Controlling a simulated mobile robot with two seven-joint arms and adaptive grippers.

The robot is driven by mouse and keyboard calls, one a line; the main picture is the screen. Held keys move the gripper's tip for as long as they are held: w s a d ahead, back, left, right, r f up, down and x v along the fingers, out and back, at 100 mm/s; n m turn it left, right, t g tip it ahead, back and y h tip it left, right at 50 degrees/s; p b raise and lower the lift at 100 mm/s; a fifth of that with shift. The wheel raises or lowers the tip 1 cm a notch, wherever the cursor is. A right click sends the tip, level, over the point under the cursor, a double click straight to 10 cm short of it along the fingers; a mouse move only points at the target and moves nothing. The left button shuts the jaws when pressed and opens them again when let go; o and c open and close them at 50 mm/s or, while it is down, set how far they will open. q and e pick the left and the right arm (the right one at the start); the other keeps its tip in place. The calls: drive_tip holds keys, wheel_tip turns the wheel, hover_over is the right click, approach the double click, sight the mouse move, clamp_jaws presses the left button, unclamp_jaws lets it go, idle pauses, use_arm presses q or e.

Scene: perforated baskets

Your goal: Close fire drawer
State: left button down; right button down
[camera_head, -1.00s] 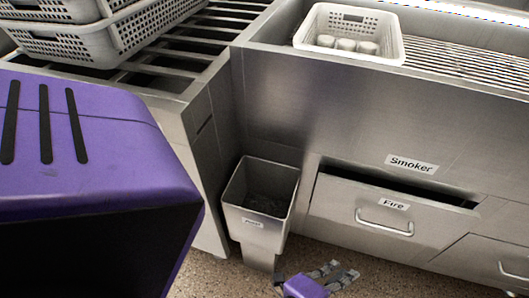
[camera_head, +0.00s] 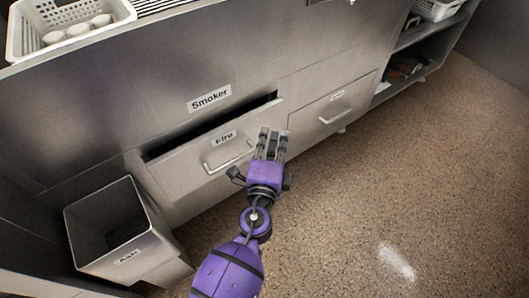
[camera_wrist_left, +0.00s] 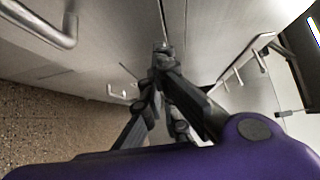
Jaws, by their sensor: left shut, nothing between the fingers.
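The Fire drawer (camera_head: 190,165) is a steel drawer front under the Smoker panel, with a bar handle (camera_head: 228,157) and a "Fire" label. It stands partly open, with a dark gap along its top edge. My left gripper (camera_head: 272,134) is shut and empty in front of the drawer's right end, right of the handle. I cannot tell whether its fingertips touch the front. In the left wrist view, the shut fingers (camera_wrist_left: 160,55) point at steel fronts, with a bar handle on each side. My right gripper is not in view.
A second, shut drawer (camera_head: 310,125) with a handle lies to the right. A steel bin (camera_head: 150,245) stands left of the Fire drawer. A white perforated basket (camera_head: 110,12) with pale round items sits on the counter. The speckled floor (camera_head: 400,180) at right is clear.

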sight(254, 119)
use_arm(q)
drive_tip(key=shift+w+a, duration=1.25)
drive_tip(key=shift+w, duration=0.3)
drive_tip(key=w+a, duration=0.1)
drive_tip(key=w, duration=0.1)
drive_tip(key=w+a, duration=0.1)
drive_tip(key=shift+w+a+f, duration=0.1)
drive_tip(key=shift+w+a, duration=0.25)
drive_tip(key=shift+a, duration=0.05)
drive_tip(key=shift+w+a, duration=0.15)
drive_tip(key=shift+w, duration=0.05)
